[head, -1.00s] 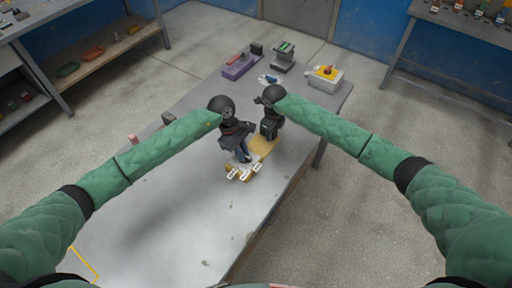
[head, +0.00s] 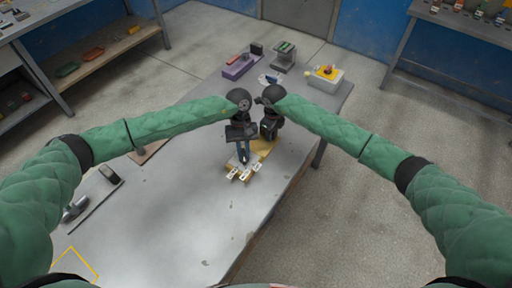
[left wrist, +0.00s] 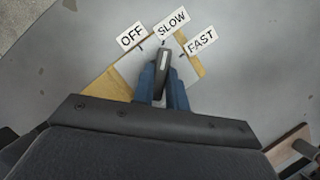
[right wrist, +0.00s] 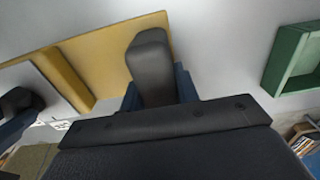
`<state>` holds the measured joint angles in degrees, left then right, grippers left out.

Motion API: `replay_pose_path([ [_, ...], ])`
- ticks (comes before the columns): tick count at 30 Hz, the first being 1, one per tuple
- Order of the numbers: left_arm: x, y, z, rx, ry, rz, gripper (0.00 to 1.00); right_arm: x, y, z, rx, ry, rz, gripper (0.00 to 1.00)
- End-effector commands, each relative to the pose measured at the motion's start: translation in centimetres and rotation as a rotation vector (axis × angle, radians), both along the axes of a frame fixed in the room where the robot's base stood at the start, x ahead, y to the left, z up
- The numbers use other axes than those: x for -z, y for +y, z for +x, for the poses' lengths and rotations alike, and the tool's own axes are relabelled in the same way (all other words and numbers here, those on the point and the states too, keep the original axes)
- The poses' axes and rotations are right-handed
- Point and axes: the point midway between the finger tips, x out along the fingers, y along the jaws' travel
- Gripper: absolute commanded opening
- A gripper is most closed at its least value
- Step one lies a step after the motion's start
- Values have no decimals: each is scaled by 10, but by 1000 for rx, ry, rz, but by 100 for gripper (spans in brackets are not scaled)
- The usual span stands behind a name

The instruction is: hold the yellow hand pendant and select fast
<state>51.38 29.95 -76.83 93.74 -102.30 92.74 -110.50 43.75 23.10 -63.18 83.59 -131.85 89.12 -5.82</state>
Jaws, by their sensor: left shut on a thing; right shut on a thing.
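The yellow pendant (head: 264,146) lies on the grey table, with a pale plate and white tags at its near end. In the left wrist view the tags read OFF (left wrist: 131,36), SLOW (left wrist: 171,23) and FAST (left wrist: 201,40). A dark selector knob (left wrist: 163,62) with a white line stands among them, its line pointing about at SLOW. My left gripper (head: 243,155) is shut on the knob, one blue finger on each side. My right gripper (head: 268,136) is shut on the pendant's dark upright grip (right wrist: 151,65), beside its yellow body (right wrist: 110,50).
At the table's far end stand a purple block (head: 238,68), a grey device with a green top (head: 284,55) and a pale box with a yellow top (head: 325,76). Dark tools (head: 110,175) lie at the left.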

Motion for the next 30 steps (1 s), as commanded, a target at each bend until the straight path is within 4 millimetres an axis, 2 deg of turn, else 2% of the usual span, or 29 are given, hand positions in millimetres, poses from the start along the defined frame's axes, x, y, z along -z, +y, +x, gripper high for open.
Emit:
replay_pose_path([
  [18, -1, -4, 1, 543, -5, -1, 0, 0, 2, -1, -3, 2, 2, 0],
  [30, -2, -5, 1, 713, -4, -2, 0, 0, 2, -1, -3, 2, 2, 0],
])
